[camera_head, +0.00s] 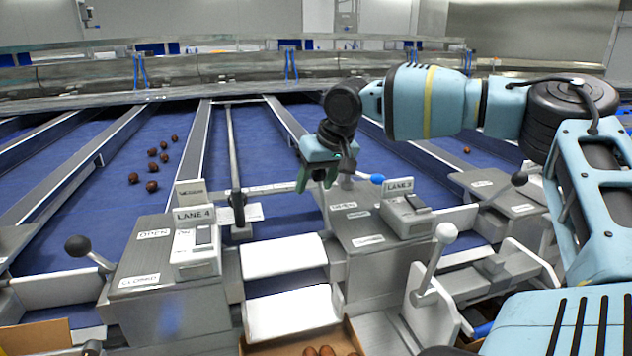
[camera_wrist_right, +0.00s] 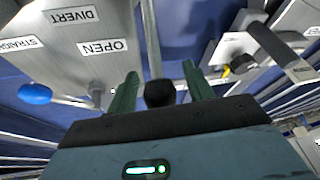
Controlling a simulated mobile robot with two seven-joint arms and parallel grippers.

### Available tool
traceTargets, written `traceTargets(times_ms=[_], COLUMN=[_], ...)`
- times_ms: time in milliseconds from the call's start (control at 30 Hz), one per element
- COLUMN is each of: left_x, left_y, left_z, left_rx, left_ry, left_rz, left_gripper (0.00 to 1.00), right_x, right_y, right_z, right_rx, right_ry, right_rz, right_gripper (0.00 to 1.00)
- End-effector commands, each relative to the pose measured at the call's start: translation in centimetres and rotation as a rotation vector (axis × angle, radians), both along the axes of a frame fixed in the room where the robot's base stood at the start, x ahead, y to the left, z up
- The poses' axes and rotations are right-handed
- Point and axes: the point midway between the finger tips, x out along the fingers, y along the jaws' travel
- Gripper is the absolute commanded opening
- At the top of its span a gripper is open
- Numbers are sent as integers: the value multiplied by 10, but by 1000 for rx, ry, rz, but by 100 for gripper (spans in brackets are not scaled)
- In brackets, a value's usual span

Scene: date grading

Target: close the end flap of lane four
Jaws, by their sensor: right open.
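The lane 4 sign (camera_head: 194,214) stands on a grey box (camera_head: 165,255) with OPEN and CLOSED labels at the left. A lever with a black ball knob (camera_head: 77,246) leans out from that box's left side. White flap plates (camera_head: 283,255) lie between this box and the lane 3 box (camera_head: 350,215). My right gripper (camera_head: 317,178) is open above the back left of the lane 3 box. In the right wrist view, a black knob (camera_wrist_right: 160,93) sits between its open fingers; contact cannot be told. An OPEN label (camera_wrist_right: 102,47) is close by. My left gripper is not in view.
A blue knob (camera_head: 377,178) is just right of my right gripper and also shows in the wrist view (camera_wrist_right: 35,93). A white-knobbed lever (camera_head: 446,233) stands at front right. Several dates (camera_head: 152,186) lie on the blue belt at left. A lane 3 sign (camera_head: 399,184) stands nearby.

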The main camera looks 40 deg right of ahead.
Motion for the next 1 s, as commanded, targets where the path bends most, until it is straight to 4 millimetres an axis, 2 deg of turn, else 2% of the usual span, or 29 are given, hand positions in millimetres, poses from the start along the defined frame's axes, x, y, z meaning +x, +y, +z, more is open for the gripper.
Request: traceTargets(times_ms=[300, 700, 1000], left_x=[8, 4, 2], left_y=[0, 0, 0], left_z=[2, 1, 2], left_rx=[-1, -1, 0], left_ry=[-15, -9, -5], left_rz=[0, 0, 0], left_gripper=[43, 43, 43], right_x=[1, 1, 0], right_y=[0, 0, -2], right_z=[-2, -2, -1], right_rx=[0, 0, -4], right_ry=[-1, -1, -9], right_rz=[0, 0, 0], right_gripper=[50, 0, 0])
